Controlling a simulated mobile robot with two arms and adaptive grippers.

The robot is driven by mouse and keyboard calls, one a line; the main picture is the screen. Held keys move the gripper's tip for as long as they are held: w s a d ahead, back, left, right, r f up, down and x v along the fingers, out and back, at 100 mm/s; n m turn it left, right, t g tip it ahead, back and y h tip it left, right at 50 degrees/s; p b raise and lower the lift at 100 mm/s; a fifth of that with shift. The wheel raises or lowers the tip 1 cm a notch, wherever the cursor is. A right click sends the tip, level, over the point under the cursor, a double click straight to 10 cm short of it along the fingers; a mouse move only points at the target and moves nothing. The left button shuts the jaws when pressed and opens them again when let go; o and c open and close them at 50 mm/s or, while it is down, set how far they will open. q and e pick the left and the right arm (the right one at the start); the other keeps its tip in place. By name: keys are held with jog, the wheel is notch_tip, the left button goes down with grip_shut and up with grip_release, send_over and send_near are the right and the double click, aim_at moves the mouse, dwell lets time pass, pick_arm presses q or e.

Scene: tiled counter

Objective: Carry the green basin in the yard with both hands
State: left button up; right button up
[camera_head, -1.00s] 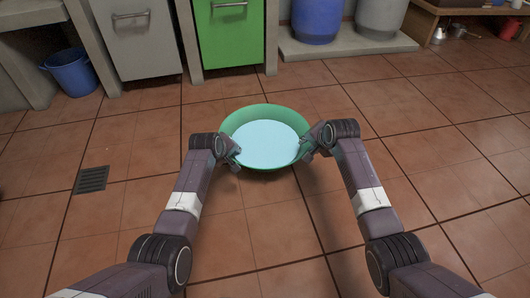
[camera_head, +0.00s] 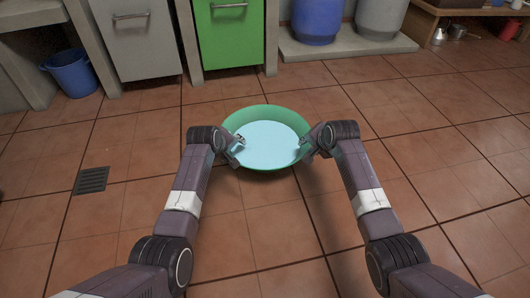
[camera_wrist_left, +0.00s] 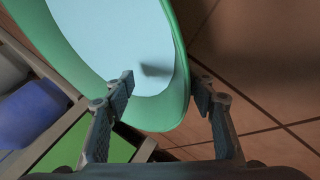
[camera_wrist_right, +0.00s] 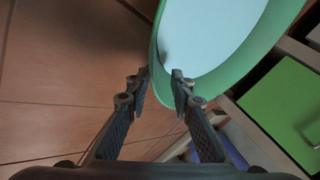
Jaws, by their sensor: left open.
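The green basin (camera_head: 262,110) sits upright on the tiled floor, with a flat light-blue surface (camera_head: 268,145) inside it. My left gripper (camera_head: 238,145) is at its left near edge. In the left wrist view its fingers (camera_wrist_left: 163,80) stand wide apart, one over the inside of the basin and one outside the rim (camera_wrist_left: 182,70). My right gripper (camera_head: 316,146) is at the basin's right edge. In the right wrist view its fingers (camera_wrist_right: 160,76) straddle the rim with a narrower gap; whether they press on it is unclear.
A blue bucket (camera_head: 72,75) stands at the far left. A floor drain (camera_head: 91,180) lies left. The tiles around are clear.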

pick_arm(q)
notch_tip(320, 180, up, 8)
jog(key=shift+f, duration=0.2)
pick_arm(e)
jog(key=shift+o, duration=0.2)
pick_arm(q)
jog(key=shift+w+d, duration=0.1)
pick_arm(e)
jog(key=o, duration=0.8)
jog(key=shift+c, duration=0.2)
jog(key=v, duration=1.2)
